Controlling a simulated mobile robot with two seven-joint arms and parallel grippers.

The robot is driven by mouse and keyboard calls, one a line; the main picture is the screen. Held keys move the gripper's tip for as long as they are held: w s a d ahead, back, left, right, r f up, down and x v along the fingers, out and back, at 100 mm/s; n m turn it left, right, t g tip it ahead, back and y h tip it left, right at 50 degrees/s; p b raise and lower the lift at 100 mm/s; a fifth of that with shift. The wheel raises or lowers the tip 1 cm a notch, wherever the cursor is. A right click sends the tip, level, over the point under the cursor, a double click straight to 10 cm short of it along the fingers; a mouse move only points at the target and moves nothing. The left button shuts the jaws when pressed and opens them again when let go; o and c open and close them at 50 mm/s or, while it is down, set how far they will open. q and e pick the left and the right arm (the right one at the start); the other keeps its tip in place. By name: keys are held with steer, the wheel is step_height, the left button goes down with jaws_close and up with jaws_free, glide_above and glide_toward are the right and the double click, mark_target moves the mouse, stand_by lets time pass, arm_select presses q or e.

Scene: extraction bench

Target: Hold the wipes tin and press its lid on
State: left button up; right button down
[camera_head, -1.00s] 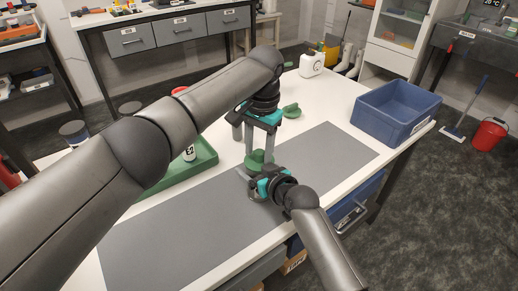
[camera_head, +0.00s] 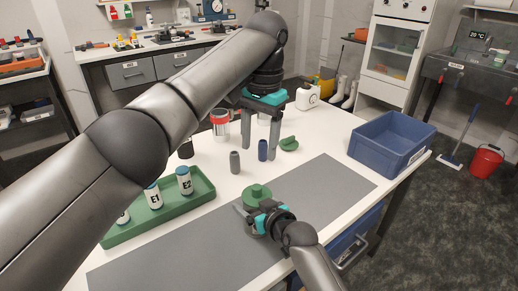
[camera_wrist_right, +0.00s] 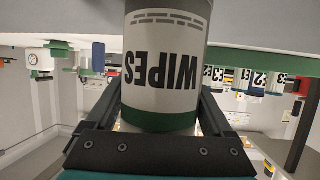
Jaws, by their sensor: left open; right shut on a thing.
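The wipes tin (camera_wrist_right: 165,65) stands between the fingers of my right gripper (camera_wrist_right: 161,98), which is shut on it above the grey mat in the head view (camera_head: 265,217). The tin's label appears upside down in the right wrist view, with a green band beside it. In the head view my gripper hides much of the tin. A green lid with a raised knob (camera_head: 257,192) sits on top; I cannot tell whether it is fully seated. My left gripper (camera_head: 260,150) is open and empty, its fingers pointing down above and behind the lid, apart from it.
A green tray (camera_head: 130,234) with several labelled bottles lies left. Grey (camera_head: 235,162) and blue (camera_head: 263,150) cylinders and another green piece (camera_head: 289,143) stand behind the mat (camera_head: 325,185). A blue crate (camera_head: 392,150) is at right. The mat's right part is clear.

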jaws_free()
steer(key=shift+s+d, duration=0.1)
steer(key=p+v, duration=0.5)
steer(key=v, duration=1)
steer(key=shift+d, duration=0.1)
